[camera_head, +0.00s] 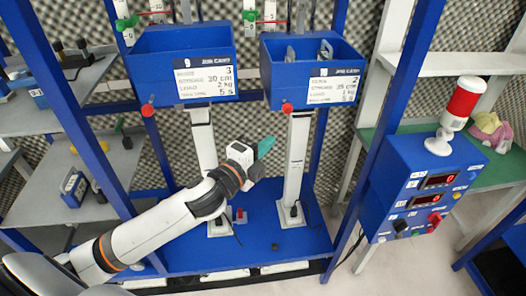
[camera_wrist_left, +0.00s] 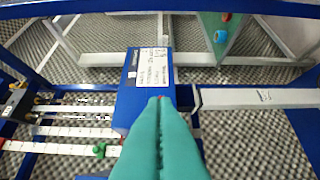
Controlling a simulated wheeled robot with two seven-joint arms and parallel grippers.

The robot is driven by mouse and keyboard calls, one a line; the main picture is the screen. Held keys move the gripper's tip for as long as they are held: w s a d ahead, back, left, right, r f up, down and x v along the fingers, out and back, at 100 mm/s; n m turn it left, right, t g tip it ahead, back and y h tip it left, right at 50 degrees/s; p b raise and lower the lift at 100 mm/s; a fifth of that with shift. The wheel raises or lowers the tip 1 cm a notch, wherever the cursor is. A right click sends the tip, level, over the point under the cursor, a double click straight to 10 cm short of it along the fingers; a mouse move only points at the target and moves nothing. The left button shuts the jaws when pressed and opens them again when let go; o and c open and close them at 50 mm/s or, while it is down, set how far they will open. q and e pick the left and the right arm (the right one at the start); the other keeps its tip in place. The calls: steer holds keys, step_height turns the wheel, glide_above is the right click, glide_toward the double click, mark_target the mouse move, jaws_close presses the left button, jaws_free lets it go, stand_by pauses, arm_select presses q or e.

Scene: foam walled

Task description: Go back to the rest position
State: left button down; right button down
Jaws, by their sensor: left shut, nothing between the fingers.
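My left gripper (camera_head: 264,148) has green fingers and reaches up from the lower left in the head view. It is in front of the two white columns, below the blue bins. In the left wrist view the green fingers (camera_wrist_left: 160,115) are pressed together, shut and empty. My right gripper is in neither view.
Two blue bins with labels, a left one (camera_head: 180,42) and a right one (camera_head: 290,55), sit on white columns above a blue base (camera_head: 270,235). A blue control box (camera_head: 400,165) with a red-white lamp (camera_head: 462,105) stands at right. Grey shelves (camera_head: 120,170) stand at left.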

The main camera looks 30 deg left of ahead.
arm_select(q)
steer(key=shift+s+a+f, duration=0.1)
steer(key=shift+s+a, duration=0.15)
steer(key=shift+s, duration=0.05)
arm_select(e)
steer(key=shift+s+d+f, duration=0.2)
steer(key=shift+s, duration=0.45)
arm_select(q)
steer(key=shift+s+d, duration=0.1)
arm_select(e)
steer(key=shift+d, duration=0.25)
